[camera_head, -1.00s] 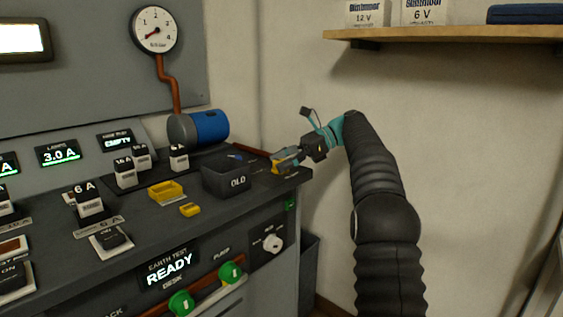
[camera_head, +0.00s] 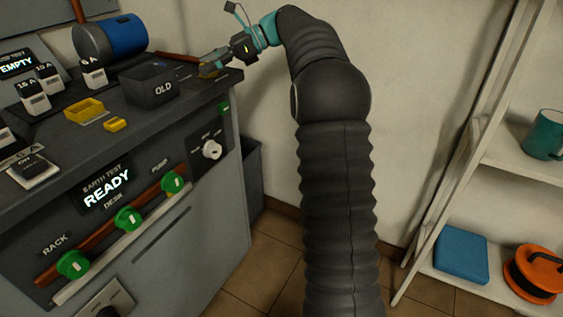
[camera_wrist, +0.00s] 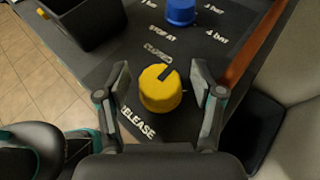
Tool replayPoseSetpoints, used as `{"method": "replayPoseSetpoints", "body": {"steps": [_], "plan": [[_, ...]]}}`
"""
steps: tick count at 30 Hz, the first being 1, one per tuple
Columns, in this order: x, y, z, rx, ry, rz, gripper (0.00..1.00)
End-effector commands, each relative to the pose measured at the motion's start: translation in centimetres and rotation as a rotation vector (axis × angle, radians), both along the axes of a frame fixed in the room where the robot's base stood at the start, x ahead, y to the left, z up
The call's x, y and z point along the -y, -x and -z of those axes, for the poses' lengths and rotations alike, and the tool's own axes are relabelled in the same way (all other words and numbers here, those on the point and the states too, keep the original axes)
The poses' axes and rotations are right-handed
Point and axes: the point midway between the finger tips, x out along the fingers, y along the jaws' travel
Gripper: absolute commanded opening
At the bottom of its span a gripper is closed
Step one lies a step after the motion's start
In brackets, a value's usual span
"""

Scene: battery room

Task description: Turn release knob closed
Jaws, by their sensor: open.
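The yellow release knob (camera_wrist: 160,88) stands on the dark bench top in the wrist view, between my gripper's two fingers. A dark pointer line on its top runs toward the upper right, near the word CLOSED (camera_wrist: 158,54). The word RELEASE (camera_wrist: 137,124) is at its lower left. My gripper (camera_head: 210,65) is open at the bench's right corner, with one finger on each side of the knob. A small gap shows on both sides. In the head view the gripper mostly hides the knob.
A blue knob (camera_wrist: 181,12) with bar marks stands beyond the release knob. The dark OLD bin (camera_head: 150,86) is to the left on the bench. A red pipe (camera_wrist: 256,45) runs along the right edge. Shelves (camera_head: 500,150) stand at the far right.

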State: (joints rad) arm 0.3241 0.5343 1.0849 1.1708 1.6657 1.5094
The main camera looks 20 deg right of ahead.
Motion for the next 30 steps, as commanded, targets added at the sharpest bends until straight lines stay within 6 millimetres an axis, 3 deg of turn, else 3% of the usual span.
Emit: {"method": "replayPoseSetpoints", "body": {"steps": [21,23,30], "plan": [[-0.1,0.2,0.7,0.005,0.000,0.542,0.67],[1.0,0.9,-0.6,0.002,-0.001,0.541,0.67],[3.8,3.4,-2.2,0.002,0.000,0.538,0.67]]}}
